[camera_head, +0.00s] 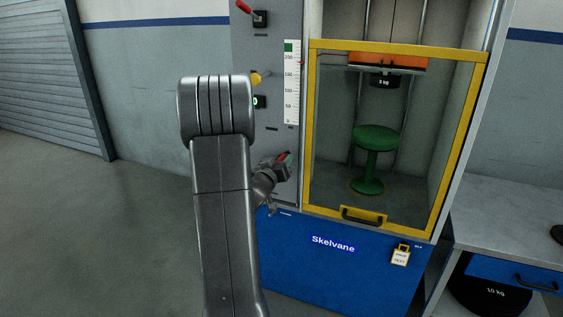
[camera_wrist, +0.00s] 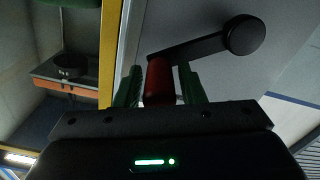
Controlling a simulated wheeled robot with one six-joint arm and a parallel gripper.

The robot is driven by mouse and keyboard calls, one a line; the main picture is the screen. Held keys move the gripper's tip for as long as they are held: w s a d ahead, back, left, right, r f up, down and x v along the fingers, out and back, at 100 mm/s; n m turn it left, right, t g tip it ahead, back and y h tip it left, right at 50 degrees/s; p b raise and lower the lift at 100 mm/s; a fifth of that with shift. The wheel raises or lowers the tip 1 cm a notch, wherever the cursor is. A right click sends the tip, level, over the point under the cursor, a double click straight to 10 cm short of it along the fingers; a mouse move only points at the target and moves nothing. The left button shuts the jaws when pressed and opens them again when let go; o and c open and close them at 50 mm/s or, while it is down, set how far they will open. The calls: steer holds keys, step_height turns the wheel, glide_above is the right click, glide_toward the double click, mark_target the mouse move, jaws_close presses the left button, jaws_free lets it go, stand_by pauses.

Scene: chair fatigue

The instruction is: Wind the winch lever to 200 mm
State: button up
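The winch lever (camera_wrist: 200,47) shows in the wrist view as a black arm with a round black hub at its right end and a red grip (camera_wrist: 158,80) at its left end. My gripper (camera_wrist: 160,88) has its green fingers on either side of the red grip; I cannot tell whether both touch it. In the head view my gripper (camera_head: 284,164) is at the cabinet's grey side panel, and my arm hides part of that panel. A white scale (camera_head: 291,90) carries marks up to 200. A small red pointer (camera_head: 302,62) sits near its 200 mark; the exact reading is too small to tell.
Inside, a green stool (camera_head: 374,150) stands below an orange carriage (camera_head: 388,61) with a 5 kg weight. A grey bench (camera_head: 510,225) stands right. Floor at left is clear.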

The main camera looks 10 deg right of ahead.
steer(key=shift+o, duration=0.7)
steer(key=v, duration=1.4)
steer(key=shift+p, duration=0.45)
steer(key=shift+w, duration=0.1)
steer(key=b+x, duration=0.1)
steer(key=x, duration=1.2)
steer(key=shift+w+d, duration=0.1)
steer(key=shift+d, duration=0.1)
steer(key=shift+w+d+f, duration=0.2)
steer(key=shift+b, duration=0.3)
steer(key=shift+r, duration=0.15)
